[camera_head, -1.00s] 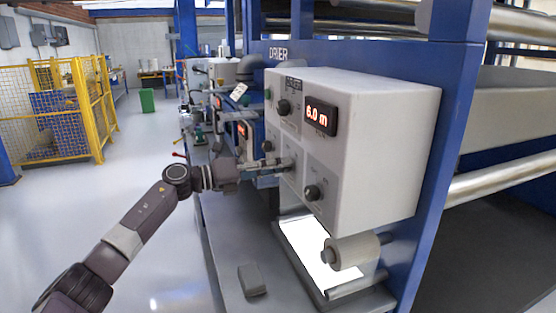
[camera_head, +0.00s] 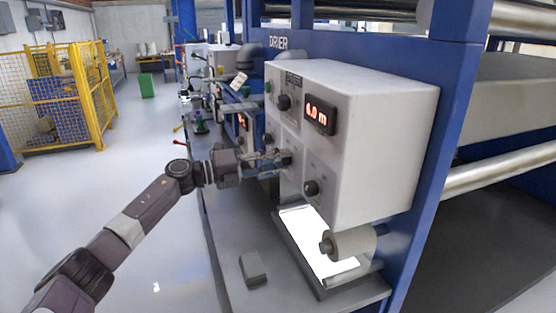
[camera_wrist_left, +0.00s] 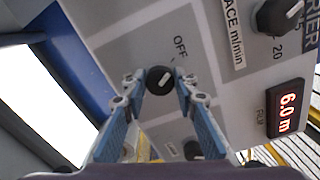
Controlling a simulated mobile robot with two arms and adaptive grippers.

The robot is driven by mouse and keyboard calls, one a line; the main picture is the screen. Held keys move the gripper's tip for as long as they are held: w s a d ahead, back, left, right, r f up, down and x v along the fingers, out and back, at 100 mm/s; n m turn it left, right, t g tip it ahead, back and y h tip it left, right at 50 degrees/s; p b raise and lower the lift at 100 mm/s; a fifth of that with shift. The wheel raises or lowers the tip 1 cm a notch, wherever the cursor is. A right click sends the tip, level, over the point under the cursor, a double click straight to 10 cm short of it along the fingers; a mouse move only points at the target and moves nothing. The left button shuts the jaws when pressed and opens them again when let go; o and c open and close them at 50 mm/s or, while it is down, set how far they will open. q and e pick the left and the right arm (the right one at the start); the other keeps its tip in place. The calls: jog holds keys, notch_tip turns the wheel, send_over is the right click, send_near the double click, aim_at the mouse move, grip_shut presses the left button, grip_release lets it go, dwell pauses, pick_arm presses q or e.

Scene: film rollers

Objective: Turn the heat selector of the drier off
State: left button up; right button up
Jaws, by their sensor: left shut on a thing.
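The drier's control box (camera_head: 375,130) is white and carries several dark knobs. The knob's white mark points to the upper right in that view, near the printed word OFF (camera_wrist_left: 180,47). I cannot read a heat label. My right gripper is not in view.
Another knob (camera_head: 311,187) sits below right of my gripper, and a speed knob (camera_head: 283,102) sits above. A red display (camera_head: 320,115) reads 6.0 m. A roller (camera_head: 352,243) and lit panel (camera_head: 318,240) lie below the box. The floor at left is open.

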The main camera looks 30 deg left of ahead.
pick_arm(q)
jog(key=o, duration=1.2)
jog(key=shift+w+d, duration=0.1)
jog(key=shift+c, duration=0.2)
jog(key=v, duration=1.2)
